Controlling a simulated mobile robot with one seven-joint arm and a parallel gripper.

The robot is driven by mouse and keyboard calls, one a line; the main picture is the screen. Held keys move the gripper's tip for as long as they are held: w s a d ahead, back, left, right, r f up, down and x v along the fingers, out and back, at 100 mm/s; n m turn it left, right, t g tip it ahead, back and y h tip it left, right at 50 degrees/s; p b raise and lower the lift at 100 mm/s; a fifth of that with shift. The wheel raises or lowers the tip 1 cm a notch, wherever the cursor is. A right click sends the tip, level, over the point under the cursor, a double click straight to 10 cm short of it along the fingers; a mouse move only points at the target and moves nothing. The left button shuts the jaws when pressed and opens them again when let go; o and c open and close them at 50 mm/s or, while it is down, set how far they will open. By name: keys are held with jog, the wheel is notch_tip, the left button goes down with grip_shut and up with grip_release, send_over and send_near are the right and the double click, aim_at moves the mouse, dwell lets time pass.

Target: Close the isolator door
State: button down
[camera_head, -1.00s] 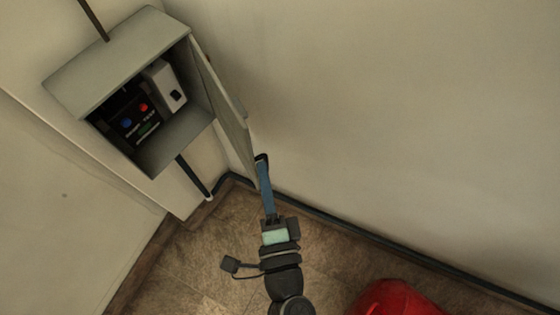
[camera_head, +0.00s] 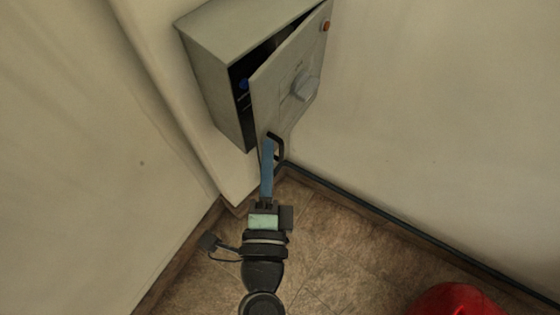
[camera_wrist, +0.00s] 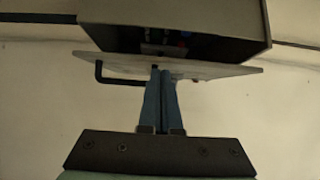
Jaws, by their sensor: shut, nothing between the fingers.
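The isolator box (camera_head: 207,62) is a grey metal cabinet on the wall, upper middle in the head view. Its door (camera_head: 270,93) is partly open, with a dark gap showing the interior. The door carries a grey knob (camera_head: 304,86) and a black handle (camera_head: 280,147) at its lower edge. My gripper (camera_head: 268,140) has blue fingers, shut and empty, at the door's lower edge beside the handle. In the wrist view the fingers (camera_wrist: 161,70) reach up to the door's edge (camera_wrist: 208,69), with the handle (camera_wrist: 98,72) to their left; contact is hard to tell.
A red rounded object (camera_head: 456,300) stands on the floor at bottom right. The walls meet in a corner below the box, with skirting (camera_head: 400,226) along the floor. The brown floor (camera_head: 340,240) is otherwise clear.

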jog(key=shift+w+a, duration=0.45)
jog(key=shift+a, duration=0.35)
jog(key=shift+w+a, duration=0.45)
jog(key=shift+a, duration=0.35)
